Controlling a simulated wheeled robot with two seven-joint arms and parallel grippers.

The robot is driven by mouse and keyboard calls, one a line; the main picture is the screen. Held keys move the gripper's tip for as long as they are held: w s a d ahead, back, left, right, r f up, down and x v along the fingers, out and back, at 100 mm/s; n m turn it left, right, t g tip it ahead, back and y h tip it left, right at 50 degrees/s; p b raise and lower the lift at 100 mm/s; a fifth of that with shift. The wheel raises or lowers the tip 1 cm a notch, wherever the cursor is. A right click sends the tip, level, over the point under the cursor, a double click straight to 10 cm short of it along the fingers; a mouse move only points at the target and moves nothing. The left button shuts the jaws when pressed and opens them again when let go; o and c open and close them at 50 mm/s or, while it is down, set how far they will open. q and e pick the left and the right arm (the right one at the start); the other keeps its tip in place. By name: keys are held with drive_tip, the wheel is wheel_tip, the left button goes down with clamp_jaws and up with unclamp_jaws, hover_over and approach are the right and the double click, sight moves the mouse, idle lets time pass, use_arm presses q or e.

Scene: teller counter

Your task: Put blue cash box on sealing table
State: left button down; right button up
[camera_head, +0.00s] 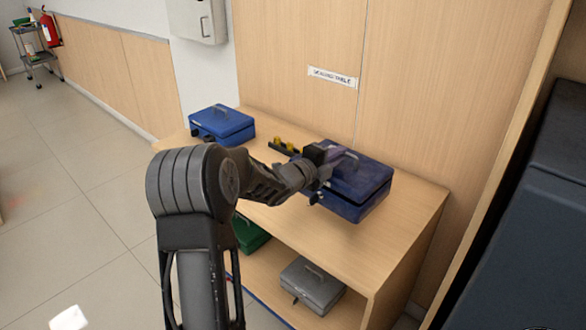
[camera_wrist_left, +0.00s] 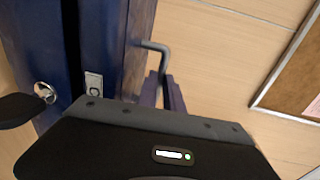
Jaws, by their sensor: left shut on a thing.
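My left gripper (camera_head: 330,160) is shut on the blue cash box (camera_head: 362,196) at its top handle. The box is at the right part of the sealing table (camera_head: 408,222), a light wooden unit below a wall sign reading like "SEALING TABLE" (camera_head: 333,77). I cannot tell whether its underside touches the tabletop. In the left wrist view the box (camera_wrist_left: 105,40) fills the left side, with its lock and bent metal handle showing. A second blue cash box (camera_head: 222,124) sits at the table's far left end. My right gripper is not in view.
Small dark and yellow items (camera_head: 284,146) stand between the two blue boxes. A green box (camera_head: 250,235) and a grey box (camera_head: 312,284) sit on the lower shelf. A dark panel (camera_head: 535,220) stands at the right. Open tiled floor (camera_head: 70,200) lies to the left.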

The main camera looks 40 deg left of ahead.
use_arm(q)
drive_tip(key=shift+a+r, duration=0.4)
drive_tip(key=shift+a, duration=0.25)
drive_tip(key=shift+a+r, duration=0.4)
drive_tip(key=shift+a, duration=0.25)
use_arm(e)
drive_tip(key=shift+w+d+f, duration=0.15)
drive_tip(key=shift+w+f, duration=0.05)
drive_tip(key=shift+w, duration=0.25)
use_arm(q)
drive_tip(key=shift+f, duration=3.15)
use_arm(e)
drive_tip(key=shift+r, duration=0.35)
use_arm(q)
drive_tip(key=shift+f+p, duration=0.5)
drive_tip(key=shift+f, duration=1.35)
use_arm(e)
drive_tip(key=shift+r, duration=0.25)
